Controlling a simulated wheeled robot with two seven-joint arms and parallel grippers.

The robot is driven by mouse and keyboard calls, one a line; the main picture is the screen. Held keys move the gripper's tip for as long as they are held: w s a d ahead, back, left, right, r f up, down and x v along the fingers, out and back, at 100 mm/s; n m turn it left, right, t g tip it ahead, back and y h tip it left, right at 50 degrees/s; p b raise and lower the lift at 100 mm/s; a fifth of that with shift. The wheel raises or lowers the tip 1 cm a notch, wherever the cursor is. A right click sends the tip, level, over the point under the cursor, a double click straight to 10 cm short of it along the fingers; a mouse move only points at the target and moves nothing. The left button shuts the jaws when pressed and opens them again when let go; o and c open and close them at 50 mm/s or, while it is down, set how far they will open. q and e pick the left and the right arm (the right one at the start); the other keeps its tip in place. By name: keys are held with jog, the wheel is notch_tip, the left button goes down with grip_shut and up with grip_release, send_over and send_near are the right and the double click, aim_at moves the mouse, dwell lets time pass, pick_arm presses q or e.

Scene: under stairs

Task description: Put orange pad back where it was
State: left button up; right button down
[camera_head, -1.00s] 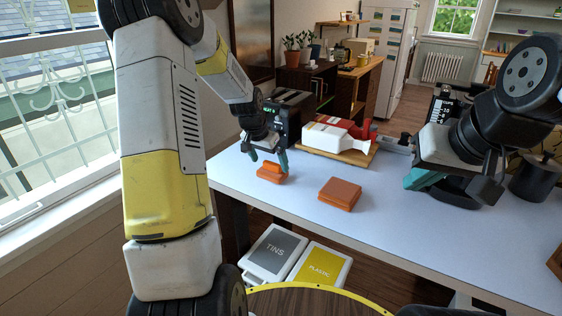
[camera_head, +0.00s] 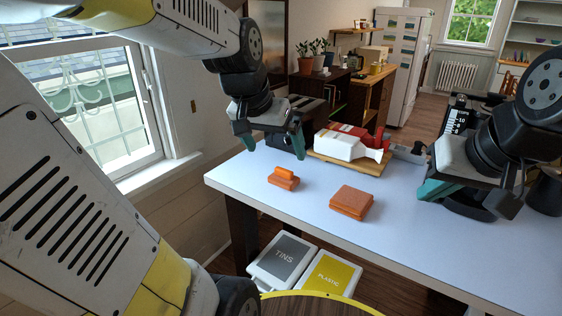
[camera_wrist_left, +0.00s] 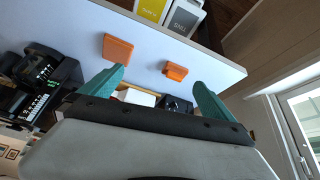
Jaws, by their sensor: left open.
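Two orange things lie on the white table. The small orange piece (camera_head: 283,182), with a raised bar on top, is near the left end; the wider, flat, square orange pad (camera_head: 351,202) is to its right, apart from it. Both show in the left wrist view, the small piece (camera_wrist_left: 176,71) and the square pad (camera_wrist_left: 118,50). I cannot tell which is the task's pad. My left gripper (camera_head: 274,146) is open and empty, above and behind the small piece, touching neither. My right gripper (camera_head: 468,200) hangs over the table's right part; its jaw gap is unclear.
A wooden board (camera_head: 352,168) with a white bottle (camera_head: 345,146) and a red item (camera_head: 362,134) lies behind the pads. Grey and yellow labelled bins (camera_head: 283,262) stand below the table's front edge. The table front between the pads and right gripper is clear.

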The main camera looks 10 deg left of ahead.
pick_arm(q)
jog(key=s+d+n, duration=0.1)
jog(key=s, duration=0.9)
jog(key=shift+d+t+h, duration=0.3)
jog(key=shift+t+h, duration=0.1)
jog(key=shift+r, duration=0.15)
